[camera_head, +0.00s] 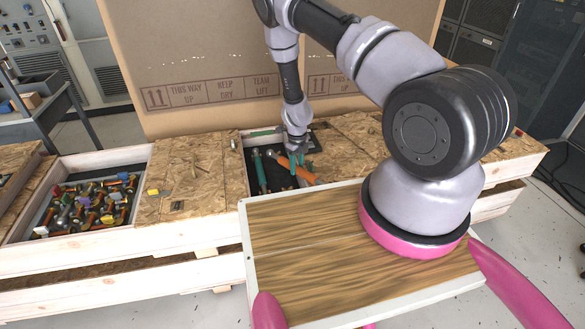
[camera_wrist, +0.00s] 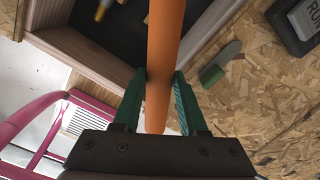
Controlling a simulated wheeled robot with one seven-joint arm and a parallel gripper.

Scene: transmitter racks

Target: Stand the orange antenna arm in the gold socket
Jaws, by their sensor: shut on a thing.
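The orange antenna arm (camera_head: 304,176) shows at the dark recessed compartment in the wooden bench. In the wrist view the orange arm (camera_wrist: 163,60) is a long smooth rod running up and away between the jaws. My gripper (camera_head: 294,162) has green fingers and is over the compartment. In the wrist view my gripper (camera_wrist: 158,95) is shut on the rod, one finger on each side, with the rod's near end just below the fingertips. The rod's far end is out of the wrist view. I cannot make out the gold socket in either view.
A bin (camera_head: 147,160) at left holds several mixed coloured parts. A small yellow piece (camera_head: 153,192) lies on the chipboard. Other tools with green handles (camera_head: 261,172) lie in the compartment. A tall cardboard box (camera_head: 220,60) stands behind. The compartment's wooden wall (camera_wrist: 85,50) is close to the gripper.

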